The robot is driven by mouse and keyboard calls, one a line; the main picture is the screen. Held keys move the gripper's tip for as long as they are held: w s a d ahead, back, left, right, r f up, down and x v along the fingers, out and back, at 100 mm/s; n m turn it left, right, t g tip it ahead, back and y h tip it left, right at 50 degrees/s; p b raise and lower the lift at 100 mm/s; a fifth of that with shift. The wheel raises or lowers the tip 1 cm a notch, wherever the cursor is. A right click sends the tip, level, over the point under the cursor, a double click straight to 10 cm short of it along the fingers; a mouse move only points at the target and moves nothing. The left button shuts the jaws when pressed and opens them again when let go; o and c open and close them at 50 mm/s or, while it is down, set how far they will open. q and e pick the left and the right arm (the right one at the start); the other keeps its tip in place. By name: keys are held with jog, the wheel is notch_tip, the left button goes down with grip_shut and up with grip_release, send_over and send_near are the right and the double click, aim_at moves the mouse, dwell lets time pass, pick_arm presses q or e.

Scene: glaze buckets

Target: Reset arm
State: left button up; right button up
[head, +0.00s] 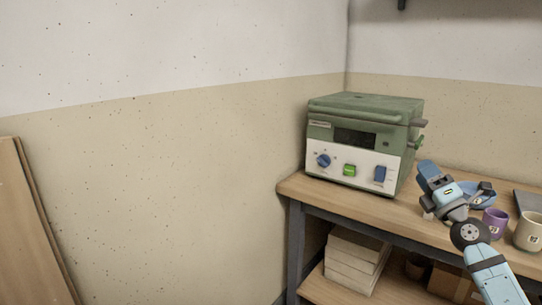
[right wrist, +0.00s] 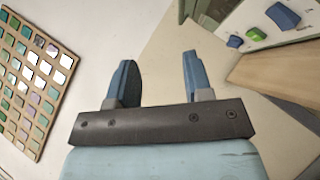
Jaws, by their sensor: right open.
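My right gripper (head: 440,192) is in the head view at the right, in front of the wooden bench and to the right of the green kiln-like box (head: 364,140). In the right wrist view its two blue fingers stand apart with nothing between them, so the gripper (right wrist: 157,66) is open and empty. Behind the fingers is a pale, plain surface. My left gripper is in neither view.
The wooden bench (head: 300,186) carries a purple cup (head: 495,223), a cream cup (head: 529,232) and a blue dish (head: 484,198) close to my right arm. Pale blocks (head: 352,262) lie on the lower shelf. A tile board (right wrist: 32,82) shows in the wrist view. Wooden boards (head: 28,225) stand at the left.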

pick_arm(q)
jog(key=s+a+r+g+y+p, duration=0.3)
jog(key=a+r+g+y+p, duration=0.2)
jog(key=p, duration=3.3)
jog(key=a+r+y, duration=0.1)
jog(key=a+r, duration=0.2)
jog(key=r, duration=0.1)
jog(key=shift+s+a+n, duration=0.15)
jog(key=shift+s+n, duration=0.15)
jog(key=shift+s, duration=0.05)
pick_arm(e)
jog(key=s+a+f+m+g+h, duration=0.1)
jog(key=s+a+m+g, duration=0.3)
jog(key=s, duration=0.8)
jog(key=s+a+f+m+g+h, duration=0.1)
jog(key=s+a+f+m+g, duration=0.2)
jog(key=s+a+m, duration=0.4)
jog(key=s+a+f+m+g+h, duration=0.1)
jog(key=s+a+f+m+g, duration=0.3)
jog(key=s+m, duration=0.9)
jog(key=s+a, duration=0.2)
jog(key=s, duration=0.4)
jog(key=shift+s+a+f+g, duration=0.15)
jog(key=shift+a+g, duration=0.15)
